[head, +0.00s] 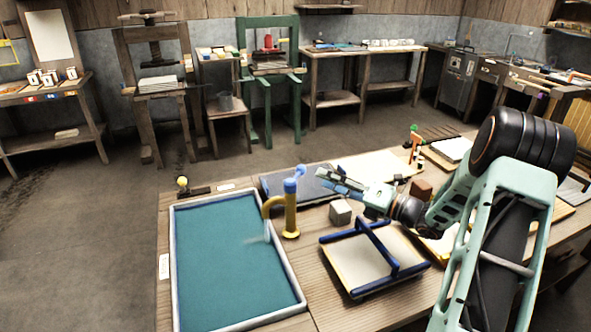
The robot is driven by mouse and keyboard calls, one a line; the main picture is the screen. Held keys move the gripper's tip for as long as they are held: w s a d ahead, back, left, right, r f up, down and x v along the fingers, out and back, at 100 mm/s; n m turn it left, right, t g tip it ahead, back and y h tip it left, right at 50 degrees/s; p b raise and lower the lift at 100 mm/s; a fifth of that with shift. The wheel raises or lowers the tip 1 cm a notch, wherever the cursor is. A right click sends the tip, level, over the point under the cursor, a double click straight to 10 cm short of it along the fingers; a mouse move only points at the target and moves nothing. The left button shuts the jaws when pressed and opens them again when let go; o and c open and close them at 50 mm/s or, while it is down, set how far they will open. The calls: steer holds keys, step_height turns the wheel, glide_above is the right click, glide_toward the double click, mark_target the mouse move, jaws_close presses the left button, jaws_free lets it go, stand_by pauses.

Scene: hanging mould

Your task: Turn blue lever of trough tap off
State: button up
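The trough tap (291,215) is a yellow post with a spout curving left over the trough. Its blue lever (296,176) sits on top, with a lighter blue end tilted up to the right. A pale stream of water (267,231) falls from the spout into the trough (172,250), which has a pale rim and is filled with teal water. My gripper (322,179) reaches in from the right and points left at the lever. It is a short way right of the lever and seems apart from it. Its fingers are too small to tell their opening.
A blue-handled mould frame (390,272) lies below my gripper, and a grey cube (340,212) stands right of the tap. A dark flat slab (300,184) lies behind the tap. A yellow-knobbed item (183,183) stands at the trough's far left corner.

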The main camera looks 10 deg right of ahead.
mark_target(301, 168)
steer(key=x, duration=0.9)
steer(key=shift+w+a+f, duration=0.1)
steer(key=shift+a, duration=0.05)
jaws_close()
